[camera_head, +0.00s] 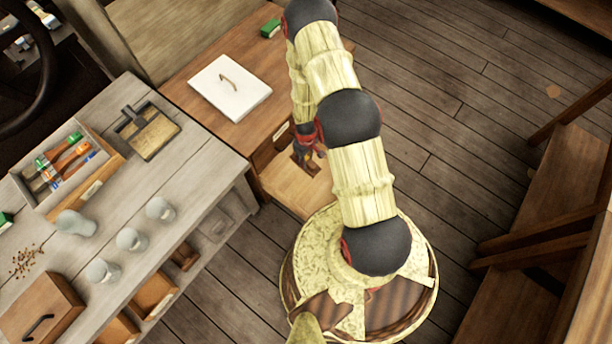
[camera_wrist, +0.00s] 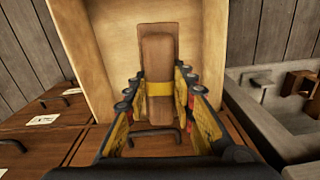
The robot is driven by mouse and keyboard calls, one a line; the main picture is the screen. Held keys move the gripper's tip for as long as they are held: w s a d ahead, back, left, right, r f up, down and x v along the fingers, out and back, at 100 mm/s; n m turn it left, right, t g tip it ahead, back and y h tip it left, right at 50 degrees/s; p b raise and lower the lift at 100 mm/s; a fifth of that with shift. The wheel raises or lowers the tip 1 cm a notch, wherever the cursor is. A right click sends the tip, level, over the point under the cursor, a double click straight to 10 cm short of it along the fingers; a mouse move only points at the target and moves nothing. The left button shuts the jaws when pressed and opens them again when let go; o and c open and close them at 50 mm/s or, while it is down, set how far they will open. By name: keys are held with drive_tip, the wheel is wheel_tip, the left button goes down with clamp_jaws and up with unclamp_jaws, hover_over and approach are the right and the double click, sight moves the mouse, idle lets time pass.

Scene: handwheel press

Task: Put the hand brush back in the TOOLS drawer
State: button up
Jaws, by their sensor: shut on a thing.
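The hand brush (camera_wrist: 157,62) is a brown wooden block with a yellow band across it. In the wrist view it sits between the two fingers of my gripper (camera_wrist: 158,92), which is shut on it. In the head view my gripper (camera_head: 307,150) is over this open drawer (camera_head: 290,187), below the wooden cabinet top. Whether the brush touches the drawer floor I cannot tell. The drawer's label cannot be read.
Closed labelled drawers (camera_wrist: 42,120) show at the left in the wrist view.

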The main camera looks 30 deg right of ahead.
drive_tip(key=w+f+n+b, duration=0.1)
drive_tip(key=f+b, duration=0.2)
drive_tip(key=f, duration=0.4)
drive_tip(key=w+d+f+n+b, duration=0.1)
drive_tip(key=f+n+b, duration=0.1)
drive_tip(key=f, duration=0.6)
drive_tip(key=w+d+f+n+b, duration=0.1)
drive_tip(key=f+n+b, duration=0.1)
drive_tip(key=f+b, duration=0.2)
wheel_tip(320, 180, down, 4)
drive_tip(key=shift+w+d+r+b, duration=0.1)
drive_tip(key=shift+d+r+b, duration=0.05)
drive_tip(key=shift+b, duration=0.25)
drive_tip(key=o, duration=0.5)
drive_tip(key=shift+f, duration=0.2)
drive_tip(key=o, duration=0.5)
